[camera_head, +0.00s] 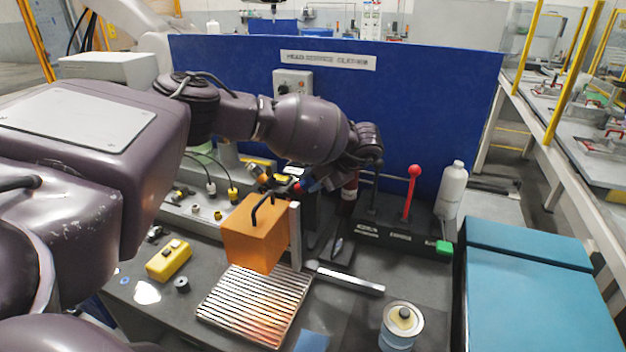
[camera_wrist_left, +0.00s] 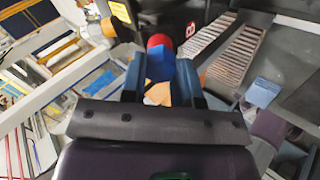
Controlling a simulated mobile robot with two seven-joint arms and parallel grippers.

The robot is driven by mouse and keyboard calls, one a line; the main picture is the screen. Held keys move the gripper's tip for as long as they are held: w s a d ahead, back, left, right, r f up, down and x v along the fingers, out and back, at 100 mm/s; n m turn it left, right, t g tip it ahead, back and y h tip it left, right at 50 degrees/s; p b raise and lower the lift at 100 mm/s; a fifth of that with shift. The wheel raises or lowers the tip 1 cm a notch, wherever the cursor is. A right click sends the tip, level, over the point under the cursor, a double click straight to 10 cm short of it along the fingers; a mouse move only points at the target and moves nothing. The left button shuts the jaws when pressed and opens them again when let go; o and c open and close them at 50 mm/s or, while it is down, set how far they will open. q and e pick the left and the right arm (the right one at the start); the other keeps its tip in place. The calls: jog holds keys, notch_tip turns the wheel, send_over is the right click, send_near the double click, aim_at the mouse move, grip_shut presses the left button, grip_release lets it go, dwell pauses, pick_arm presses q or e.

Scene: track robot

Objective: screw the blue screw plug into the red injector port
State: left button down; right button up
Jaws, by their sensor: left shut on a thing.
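My left gripper (camera_head: 310,184) reaches across the bench in the head view, its fingers small and partly hidden by my wrist. In the left wrist view, my left gripper (camera_wrist_left: 160,72) has its two blue fingers shut on the blue screw plug (camera_wrist_left: 160,63). The red injector port (camera_wrist_left: 160,41) shows as a round red end directly beyond the plug, in line with it. The plug and port appear to meet, but I cannot tell whether the plug is seated or how deep. In the head view, the port is too small and covered to make out clearly. My right gripper is not in view.
An orange block (camera_head: 254,236) with a black handle stands near a ribbed metal tray (camera_head: 256,303). A red-knobbed lever (camera_head: 411,190) and white bottle (camera_head: 452,190) stand at right. A blue panel (camera_head: 430,110) closes off the back. A yellow box (camera_head: 169,261) lies front left.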

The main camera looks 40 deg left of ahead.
pick_arm(q)
jog(key=m, duration=0.7)
jog(key=shift+m, duration=0.6)
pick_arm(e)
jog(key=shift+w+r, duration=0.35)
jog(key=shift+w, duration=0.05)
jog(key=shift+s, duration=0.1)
